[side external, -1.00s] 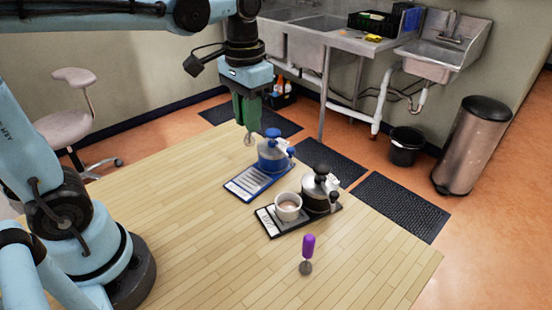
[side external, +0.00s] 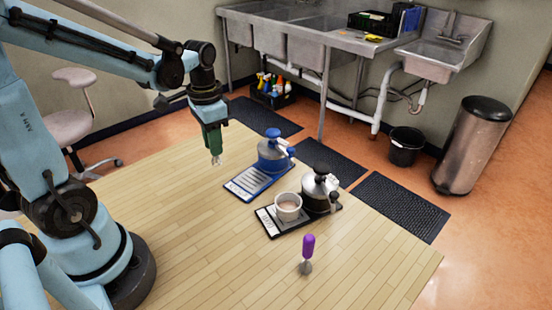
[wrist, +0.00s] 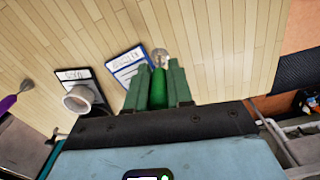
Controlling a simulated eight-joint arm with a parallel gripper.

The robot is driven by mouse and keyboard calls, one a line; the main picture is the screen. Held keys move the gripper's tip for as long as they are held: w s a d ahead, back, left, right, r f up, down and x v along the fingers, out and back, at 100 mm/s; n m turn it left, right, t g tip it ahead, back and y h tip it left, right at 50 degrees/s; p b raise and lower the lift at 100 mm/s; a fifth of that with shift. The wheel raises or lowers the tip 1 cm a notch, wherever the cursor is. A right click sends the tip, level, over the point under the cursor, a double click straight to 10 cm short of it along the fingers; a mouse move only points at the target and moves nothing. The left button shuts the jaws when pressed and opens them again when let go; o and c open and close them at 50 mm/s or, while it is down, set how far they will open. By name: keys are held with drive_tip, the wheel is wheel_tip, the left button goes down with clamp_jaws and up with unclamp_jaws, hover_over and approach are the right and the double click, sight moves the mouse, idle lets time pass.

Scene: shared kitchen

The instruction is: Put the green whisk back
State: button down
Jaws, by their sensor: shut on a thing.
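My gripper (side external: 212,138) is shut on the green whisk, holding it head down above the wooden table, left of the blue mat (side external: 244,186). The whisk's wire head (side external: 216,160) pokes out below the fingers. In the wrist view its green handle (wrist: 158,88) sits between my green fingers, with the pale head beyond the tips. A blue lidded pot (side external: 272,155) stands on the blue mat. A purple-handled whisk (side external: 308,246) stands upright, head down, on the front right of the table.
A black mat (side external: 266,218) holds a white cup (side external: 288,207) and a dark lidded pot (side external: 318,190). The table's left and front areas (side external: 190,235) are bare. Sinks, a bin (side external: 473,145) and floor mats lie beyond the table.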

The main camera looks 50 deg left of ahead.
drive_tip(key=shift+w+a+f, duration=0.1)
drive_tip(key=shift+a+f, duration=0.25)
drive_tip(key=shift+a, duration=0.15)
drive_tip(key=shift+f, duration=2)
drive_tip(key=shift+f, duration=0.15)
drive_tip(key=c, duration=1)
unclamp_jaws()
wheel_tip(320, 180, up, 12)
drive_tip(key=shift+d+r, duration=0.15)
drive_tip(key=s+d+f+n+t, duration=0.1)
drive_tip(key=d+f+t, duration=0.1)
drive_tip(key=d+t, duration=0.5)
drive_tip(key=d, duration=0.3)
drive_tip(key=shift+d+n, duration=0.2)
drive_tip(key=shift+n, duration=0.2)
